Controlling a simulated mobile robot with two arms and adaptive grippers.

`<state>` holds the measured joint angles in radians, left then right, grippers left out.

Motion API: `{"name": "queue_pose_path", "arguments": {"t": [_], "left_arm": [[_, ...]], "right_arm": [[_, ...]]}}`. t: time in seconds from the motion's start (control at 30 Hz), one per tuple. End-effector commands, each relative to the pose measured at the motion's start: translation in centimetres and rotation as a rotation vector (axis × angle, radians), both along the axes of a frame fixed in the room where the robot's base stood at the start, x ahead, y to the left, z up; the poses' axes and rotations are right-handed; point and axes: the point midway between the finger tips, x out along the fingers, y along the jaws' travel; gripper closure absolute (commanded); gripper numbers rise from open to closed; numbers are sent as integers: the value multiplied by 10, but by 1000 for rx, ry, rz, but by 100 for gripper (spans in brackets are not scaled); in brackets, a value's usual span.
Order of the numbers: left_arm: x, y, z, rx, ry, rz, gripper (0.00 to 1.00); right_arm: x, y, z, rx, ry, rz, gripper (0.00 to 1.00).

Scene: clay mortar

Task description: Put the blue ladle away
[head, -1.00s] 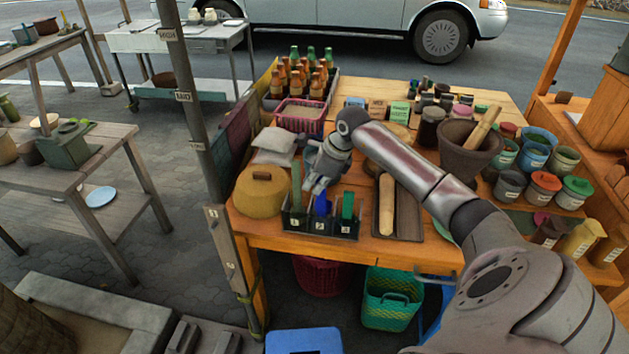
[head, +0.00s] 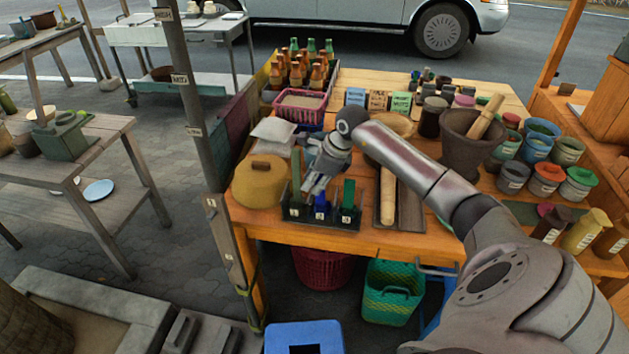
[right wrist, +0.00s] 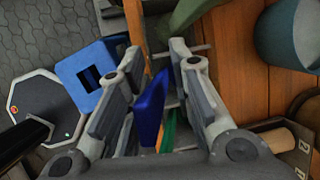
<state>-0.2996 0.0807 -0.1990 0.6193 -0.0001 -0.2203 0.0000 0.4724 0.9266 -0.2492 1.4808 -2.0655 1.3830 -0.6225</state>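The blue ladle (head: 320,205) stands in the middle slot of a dark three-slot rack (head: 335,224) at the table's front edge. Only its blue upper part shows in the head view. Green-handled pieces (head: 348,193) stand in the slots on either side. My right gripper (head: 313,186) is just above the rack, pointing down at the middle slot. In the right wrist view its fingers (right wrist: 160,95) are apart, with the blue ladle (right wrist: 150,110) between them and gaps showing at its sides. The ladle's lower end is hidden in the rack. My left gripper is not in view.
A round tan lidded pot (head: 259,185) stands left of the rack. A rolling pin (head: 387,198) lies on a dark board to its right. A brown mortar (head: 472,138) and paint-like pots crowd the right. Baskets and a blue bin (head: 303,338) are below.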

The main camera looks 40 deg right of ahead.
Motion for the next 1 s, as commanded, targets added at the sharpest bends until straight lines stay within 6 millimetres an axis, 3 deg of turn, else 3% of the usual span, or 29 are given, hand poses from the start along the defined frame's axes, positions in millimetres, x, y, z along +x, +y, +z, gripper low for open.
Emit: {"name": "queue_pose_path", "arguments": {"t": [0.43,0.8,1.0], "left_arm": [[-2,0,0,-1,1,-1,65],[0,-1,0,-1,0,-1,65],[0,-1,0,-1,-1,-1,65]], "right_arm": [[-2,-1,5,-1,-1,1,67],[-22,-9,54,-3,-1,0,67],[-29,-11,70,-2,-1,0,67]]}}
